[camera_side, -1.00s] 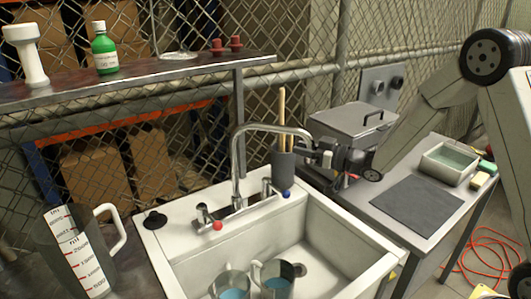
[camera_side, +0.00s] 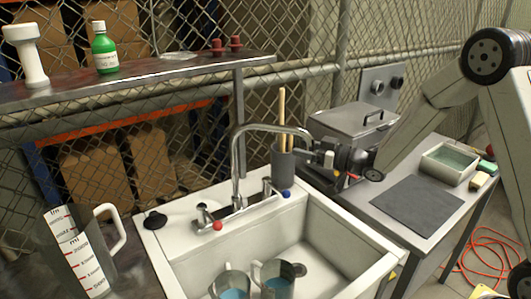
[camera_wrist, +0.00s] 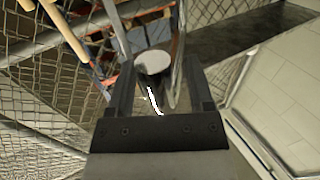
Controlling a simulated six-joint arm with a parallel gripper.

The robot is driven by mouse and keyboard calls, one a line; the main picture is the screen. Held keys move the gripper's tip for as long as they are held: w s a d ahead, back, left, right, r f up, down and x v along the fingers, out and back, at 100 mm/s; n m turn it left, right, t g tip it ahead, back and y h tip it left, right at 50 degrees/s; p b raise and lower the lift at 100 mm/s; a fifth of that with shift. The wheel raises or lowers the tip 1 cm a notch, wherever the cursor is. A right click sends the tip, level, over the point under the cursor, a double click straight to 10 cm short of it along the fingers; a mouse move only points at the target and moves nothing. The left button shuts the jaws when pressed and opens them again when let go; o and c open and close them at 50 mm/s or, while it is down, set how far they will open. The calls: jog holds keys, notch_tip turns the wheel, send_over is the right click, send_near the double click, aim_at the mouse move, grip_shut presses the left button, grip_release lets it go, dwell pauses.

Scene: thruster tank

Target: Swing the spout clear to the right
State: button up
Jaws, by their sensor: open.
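The chrome gooseneck spout (camera_side: 238,150) rises from the back rim of the white sink and arches right, with its tip end near my gripper. My gripper (camera_side: 313,157) is at the spout's outer end, over the sink's back right corner. In the wrist view, the fingers of my gripper (camera_wrist: 160,90) are apart, with the shiny spout end (camera_wrist: 153,62) showing between them. I cannot tell whether either finger touches it. The tap's red-marked handle (camera_side: 217,225) and blue-marked handle (camera_side: 286,194) flank the spout base.
Two jugs of blue liquid (camera_side: 272,283) stand in the sink (camera_side: 325,232). A grey cup with wooden sticks (camera_side: 283,170) stands close behind the spout. A metal lidded box (camera_side: 350,130) and dark mat (camera_side: 416,205) are on the right bench. A measuring jug (camera_side: 80,255) stands left.

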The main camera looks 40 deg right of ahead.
jog(key=v, duration=0.7)
jog(key=shift+s, duration=0.15)
jog(key=shift+d+f, duration=0.1)
dwell(0.3)
jog(key=s+a+f+m+g+h, duration=0.2)
jog(key=s+f+g+h, duration=0.1)
jog(key=s+g, duration=0.4)
jog(key=s+a+f+m+g+h, duration=0.3)
jog(key=s+f+g, duration=0.3)
jog(key=s, duration=0.4)
jog(key=shift+s+g+h, duration=0.3)
jog(key=shift+g+h, duration=0.1)
jog(key=shift+h, duration=0.4)
jog(key=shift+a, duration=0.1)
dwell(0.7)
